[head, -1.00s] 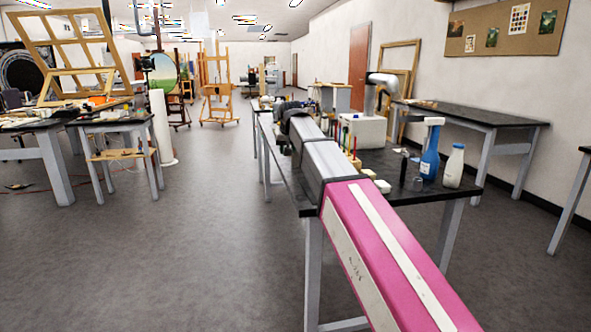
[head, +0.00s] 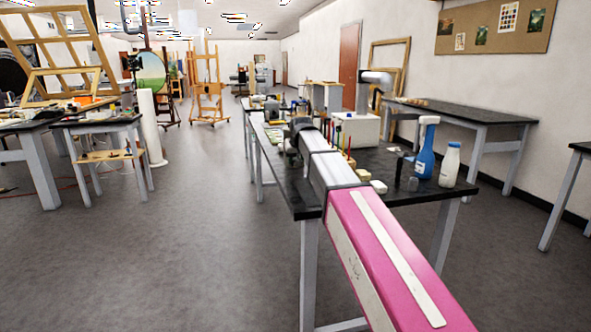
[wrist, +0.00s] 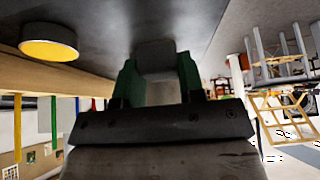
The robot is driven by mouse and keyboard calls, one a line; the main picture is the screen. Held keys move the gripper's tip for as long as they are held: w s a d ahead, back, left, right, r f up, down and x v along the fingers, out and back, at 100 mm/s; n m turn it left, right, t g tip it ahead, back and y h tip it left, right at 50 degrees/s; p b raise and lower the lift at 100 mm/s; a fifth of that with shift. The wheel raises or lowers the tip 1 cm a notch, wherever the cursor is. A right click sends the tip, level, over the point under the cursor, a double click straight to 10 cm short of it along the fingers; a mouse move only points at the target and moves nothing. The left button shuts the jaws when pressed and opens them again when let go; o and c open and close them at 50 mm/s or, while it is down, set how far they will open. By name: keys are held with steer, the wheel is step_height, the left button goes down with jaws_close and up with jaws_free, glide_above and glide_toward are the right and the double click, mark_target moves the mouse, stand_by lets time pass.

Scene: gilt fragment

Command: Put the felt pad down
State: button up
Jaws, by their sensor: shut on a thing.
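In the head view my pink arm reaches over the black-topped table (head: 418,196). The gripper is at the arm's far end, small and partly hidden by the arm, and the pad cannot be made out there.
A blue spray bottle (head: 425,163), a white bottle (head: 450,166) and a white box (head: 357,129) stand right of my arm. A yellow-topped round thing (wrist: 48,42) shows near the gripper.

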mark_target(296, 176)
steer(key=shift+f, duration=2)
steer(key=shift+f, duration=0.15)
steer(key=o, duration=0.8)
steer(key=shift+o, duration=0.2)
steer(key=v, duration=1.2)
steer(key=shift+d, duration=0.1)
